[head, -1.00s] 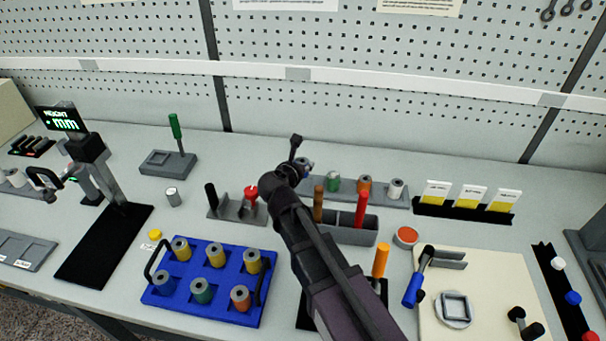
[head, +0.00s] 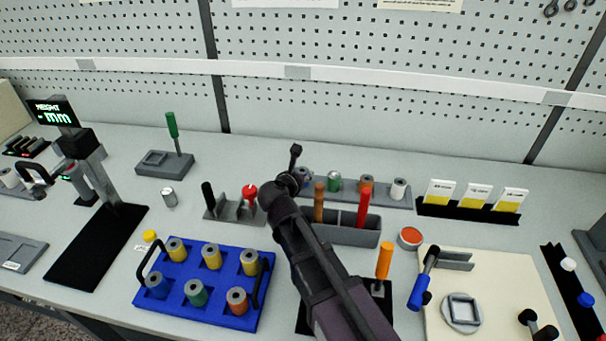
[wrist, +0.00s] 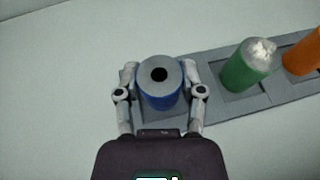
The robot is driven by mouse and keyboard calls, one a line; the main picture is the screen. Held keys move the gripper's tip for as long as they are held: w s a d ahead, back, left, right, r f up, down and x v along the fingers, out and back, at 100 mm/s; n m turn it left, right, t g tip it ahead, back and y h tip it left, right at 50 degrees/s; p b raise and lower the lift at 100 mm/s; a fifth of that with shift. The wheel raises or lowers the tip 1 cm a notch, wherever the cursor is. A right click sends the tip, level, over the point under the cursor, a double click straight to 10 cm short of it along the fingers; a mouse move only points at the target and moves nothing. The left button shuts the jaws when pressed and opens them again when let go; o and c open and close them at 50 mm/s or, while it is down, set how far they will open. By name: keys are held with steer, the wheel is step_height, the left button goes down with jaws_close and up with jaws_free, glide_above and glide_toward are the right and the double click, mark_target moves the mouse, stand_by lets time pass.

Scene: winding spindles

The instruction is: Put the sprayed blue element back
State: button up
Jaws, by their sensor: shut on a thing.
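In the wrist view my gripper (wrist: 159,82) is shut on a blue element (wrist: 160,97), a cylinder with a grey top and a dark centre hole. One finger lies on each side of it. It is upright at the left end of a grey rack (wrist: 216,118). I cannot tell if it is seated or just above the rack. To its right are a green element (wrist: 249,68) with a whitish top and an orange one (wrist: 304,54). In the head view my arm partly hides the gripper; the blue element (head: 304,174) shows beside it on the rack (head: 350,198).
A white element (head: 398,189) stands at the rack's right end. In front of the rack is a grey bin (head: 345,234) with brown and red handles. A blue tray (head: 215,318) holds several cylinders. A grey holder (head: 228,212) stands left of my arm. The table behind the rack is clear.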

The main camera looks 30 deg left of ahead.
steer(key=shift+f, duration=0.15)
steer(key=o, duration=1.2)
steer(key=shift+c, duration=0.2)
steer(key=shift+s+r, duration=0.15)
steer(key=shift+r, duration=0.1)
steer(key=p+v, duration=0.4)
steer(key=v, duration=0.7)
steer(key=shift+s+r+p, duration=0.15)
steer(key=shift+s+p, duration=0.15)
steer(key=shift+p, duration=0.05)
